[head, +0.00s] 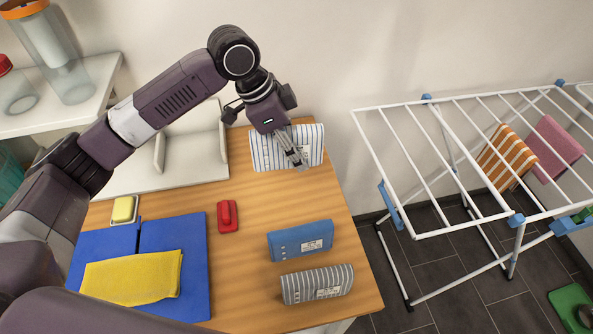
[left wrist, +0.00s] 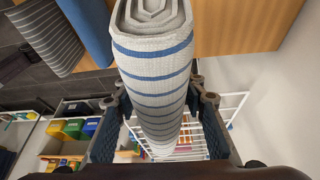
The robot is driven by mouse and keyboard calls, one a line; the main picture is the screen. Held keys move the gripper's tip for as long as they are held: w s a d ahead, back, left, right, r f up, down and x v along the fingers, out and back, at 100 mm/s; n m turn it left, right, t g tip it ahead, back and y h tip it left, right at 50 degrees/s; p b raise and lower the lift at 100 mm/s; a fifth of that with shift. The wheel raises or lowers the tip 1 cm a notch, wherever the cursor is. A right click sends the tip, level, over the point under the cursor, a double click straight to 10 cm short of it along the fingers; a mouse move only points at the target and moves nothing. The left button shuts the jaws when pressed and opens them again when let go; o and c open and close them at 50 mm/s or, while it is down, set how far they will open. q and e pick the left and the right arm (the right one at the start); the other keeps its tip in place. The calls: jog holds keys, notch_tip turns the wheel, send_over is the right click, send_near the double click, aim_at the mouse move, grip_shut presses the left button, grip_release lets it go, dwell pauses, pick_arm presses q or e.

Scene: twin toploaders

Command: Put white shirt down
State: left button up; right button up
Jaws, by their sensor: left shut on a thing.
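The white shirt (head: 262,151), white with blue stripes, is a folded bundle at the back of the wooden table near the wall. In the left wrist view the shirt (left wrist: 155,75) shows as a thick roll between the two fingers. My left gripper (head: 297,157) comes down over it from the back left and is shut on it. I cannot tell whether the shirt's underside touches the table. My right gripper is not in view.
On the table (head: 255,290) lie a blue folded bundle (head: 285,246), a grey striped bundle (head: 317,284), a red object (head: 228,216) and a yellow cloth (head: 135,277) on a blue board (head: 195,255). A white drying rack (head: 440,235) stands right. Bare wood lies before the shirt.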

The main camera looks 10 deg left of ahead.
pick_arm(q)
jog(key=shift+r, duration=1.3)
jog(key=shift+s+a+f+n+b, duration=0.2)
jog(key=shift+s+n+b, duration=0.05)
jog(key=shift+n+b, duration=0.05)
jog(key=s+a+f+n+t+y+b, duration=0.3)
jog(key=s+a+n, duration=0.5)
jog(key=n, duration=0.5)
jog(key=shift+a+n+y+b, duration=0.4)
jog(key=shift+a+y+b, duration=0.2)
jog(key=shift+a, duration=0.15)
jog(key=shift+d+f, duration=0.1)
